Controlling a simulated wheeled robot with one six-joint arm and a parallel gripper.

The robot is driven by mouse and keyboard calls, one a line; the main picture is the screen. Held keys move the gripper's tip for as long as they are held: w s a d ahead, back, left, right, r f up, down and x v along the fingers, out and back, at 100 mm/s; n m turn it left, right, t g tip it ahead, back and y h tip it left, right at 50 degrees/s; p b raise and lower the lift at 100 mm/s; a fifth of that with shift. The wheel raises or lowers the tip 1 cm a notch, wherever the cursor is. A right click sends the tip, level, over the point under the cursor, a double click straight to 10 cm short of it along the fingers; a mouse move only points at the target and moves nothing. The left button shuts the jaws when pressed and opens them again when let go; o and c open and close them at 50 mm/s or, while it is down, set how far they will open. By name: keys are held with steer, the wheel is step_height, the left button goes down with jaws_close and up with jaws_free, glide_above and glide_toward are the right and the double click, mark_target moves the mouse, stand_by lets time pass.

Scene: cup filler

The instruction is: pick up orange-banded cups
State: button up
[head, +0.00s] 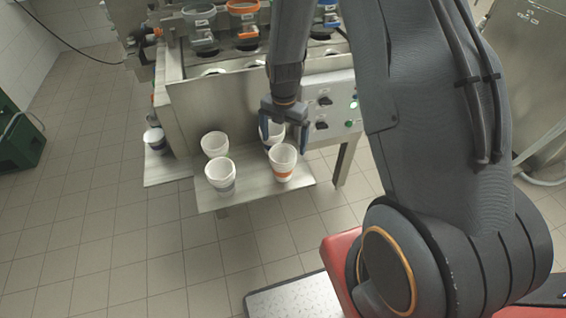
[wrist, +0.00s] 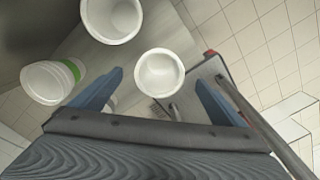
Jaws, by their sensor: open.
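A white cup with an orange band (head: 282,164) stands upright at the front right of the metal shelf (head: 250,199) in the head view. My gripper (head: 284,138) is open, pointing down just behind and above it. Another white cup (head: 276,132) stands behind it, partly hidden by my gripper. In the wrist view, my open fingers (wrist: 158,76) straddle the picture of a white cup (wrist: 160,88) whose band does not show. I cannot tell which cup that is. A cup with a green band (wrist: 68,72) lies to its left in that view.
A cup with a grey-blue band (head: 221,178) and a white cup (head: 214,146) stand on the shelf's left. A dark-banded cup (head: 155,141) stands farther left. The filling machine (head: 220,105) rises behind, with a control panel (head: 334,103).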

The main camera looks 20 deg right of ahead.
mark_target(283, 153)
steer(key=f, duration=0.1)
steer(key=f+p, duration=0.1)
steer(key=f, duration=0.1)
steer(key=f+p, duration=0.1)
steer(key=shift+s+a+f, duration=0.25)
steer(key=shift+s+f, duration=0.1)
steer(key=shift+f, duration=0.75)
steer(key=c, duration=1.1)
steer(key=shift+w, duration=0.1)
steer(key=shift+c, duration=0.2)
